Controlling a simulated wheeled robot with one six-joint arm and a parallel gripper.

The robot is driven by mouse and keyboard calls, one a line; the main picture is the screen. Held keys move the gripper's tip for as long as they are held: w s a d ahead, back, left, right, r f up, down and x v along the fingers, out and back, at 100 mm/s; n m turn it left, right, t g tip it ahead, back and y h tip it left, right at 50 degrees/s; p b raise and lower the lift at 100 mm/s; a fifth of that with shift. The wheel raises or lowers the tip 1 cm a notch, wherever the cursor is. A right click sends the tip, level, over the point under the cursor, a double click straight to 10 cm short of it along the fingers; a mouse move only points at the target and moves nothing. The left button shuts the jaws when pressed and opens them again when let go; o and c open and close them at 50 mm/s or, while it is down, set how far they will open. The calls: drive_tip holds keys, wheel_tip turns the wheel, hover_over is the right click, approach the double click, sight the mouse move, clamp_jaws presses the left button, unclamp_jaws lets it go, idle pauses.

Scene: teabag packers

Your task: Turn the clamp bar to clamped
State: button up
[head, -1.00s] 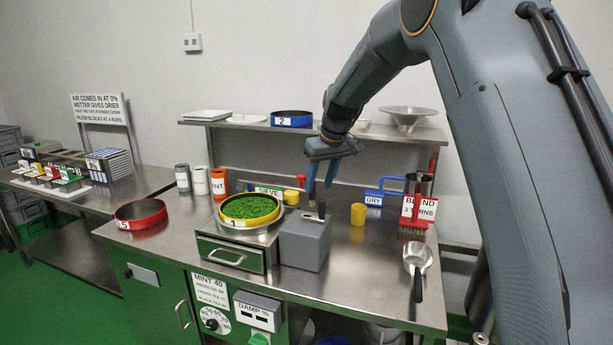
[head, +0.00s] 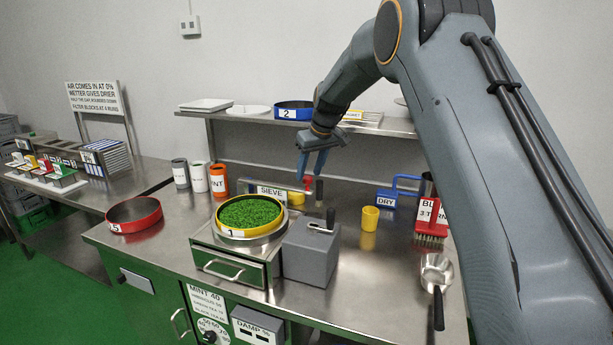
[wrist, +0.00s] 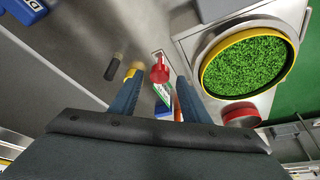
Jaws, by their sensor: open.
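My gripper (head: 311,177) is open and empty, pointing down behind the block, near a red knob (head: 308,184). In the wrist view the red knob (wrist: 160,71) shows between my blue fingers (wrist: 157,98); contact cannot be told.
The SIEVE sign (head: 271,192) stands behind the sieve. A shelf (head: 240,117) runs behind my gripper. Bare table lies between block and scoop.

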sight(308, 176)
drive_tip(key=shift+p+x, duration=0.5)
drive_tip(key=shift+x, duration=1.45)
drive_tip(key=shift+c, duration=0.3)
drive_tip(key=shift+d, duration=0.1)
clamp_jaws()
